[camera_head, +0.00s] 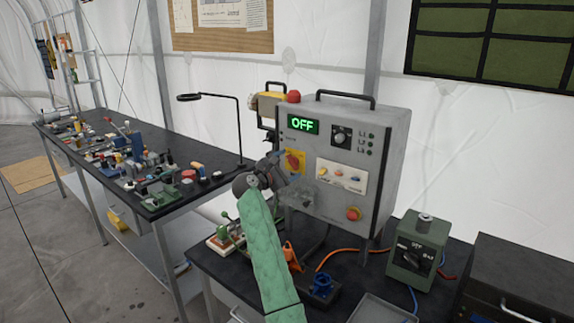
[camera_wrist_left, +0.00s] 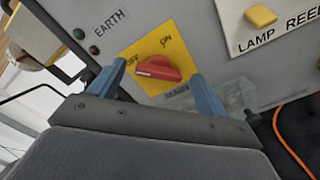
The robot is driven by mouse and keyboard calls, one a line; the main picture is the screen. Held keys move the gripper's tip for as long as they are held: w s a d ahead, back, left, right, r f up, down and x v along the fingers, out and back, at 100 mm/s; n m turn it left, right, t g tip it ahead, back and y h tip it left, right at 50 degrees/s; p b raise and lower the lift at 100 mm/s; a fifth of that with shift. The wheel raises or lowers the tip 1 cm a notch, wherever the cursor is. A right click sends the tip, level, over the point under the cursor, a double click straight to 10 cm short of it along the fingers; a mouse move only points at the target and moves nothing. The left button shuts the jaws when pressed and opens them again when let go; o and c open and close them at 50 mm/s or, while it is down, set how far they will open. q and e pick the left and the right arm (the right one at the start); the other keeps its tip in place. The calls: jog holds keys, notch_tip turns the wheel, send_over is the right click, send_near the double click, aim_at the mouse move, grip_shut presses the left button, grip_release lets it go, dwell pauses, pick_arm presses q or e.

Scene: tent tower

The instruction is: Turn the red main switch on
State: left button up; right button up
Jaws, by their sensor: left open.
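The red main switch (camera_head: 292,160) sits on a yellow plate at the left of the grey control box (camera_head: 376,190). In the left wrist view the red switch knob (camera_wrist_left: 158,69) lies on its yellow plate (camera_wrist_left: 178,50), marked OFF and ON, with a MAIN label below. The box's green display (camera_head: 303,124) reads OFF. My left gripper (camera_head: 285,168) is in front of the switch. In the wrist view its two blue fingers (camera_wrist_left: 160,88) are open, one on each side of the knob. Contact with the knob cannot be told. My right gripper is not in view.
A red emergency button (camera_head: 353,214) and a black dial (camera_head: 341,136) are on the same panel. A green box (camera_head: 418,252) stands to the right. Orange and blue cables lie on the bench below. A cluttered long table (camera_head: 150,205) stands at left.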

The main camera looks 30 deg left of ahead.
pick_arm(q)
jog(key=c, duration=1)
jog(key=shift+f, duration=0.1)
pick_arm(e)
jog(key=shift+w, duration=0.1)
pick_arm(q)
jog(key=shift+f+m+b, duration=0.1)
jog(key=shift+m+b, duration=0.2)
jog(key=shift+m, duration=0.1)
jog(key=m+b, duration=0.4)
jog(key=m, duration=0.5)
jog(key=shift+f, duration=0.2)
jog(key=shift+m+b, duration=1.6)
jog(key=shift+m, duration=2.6)
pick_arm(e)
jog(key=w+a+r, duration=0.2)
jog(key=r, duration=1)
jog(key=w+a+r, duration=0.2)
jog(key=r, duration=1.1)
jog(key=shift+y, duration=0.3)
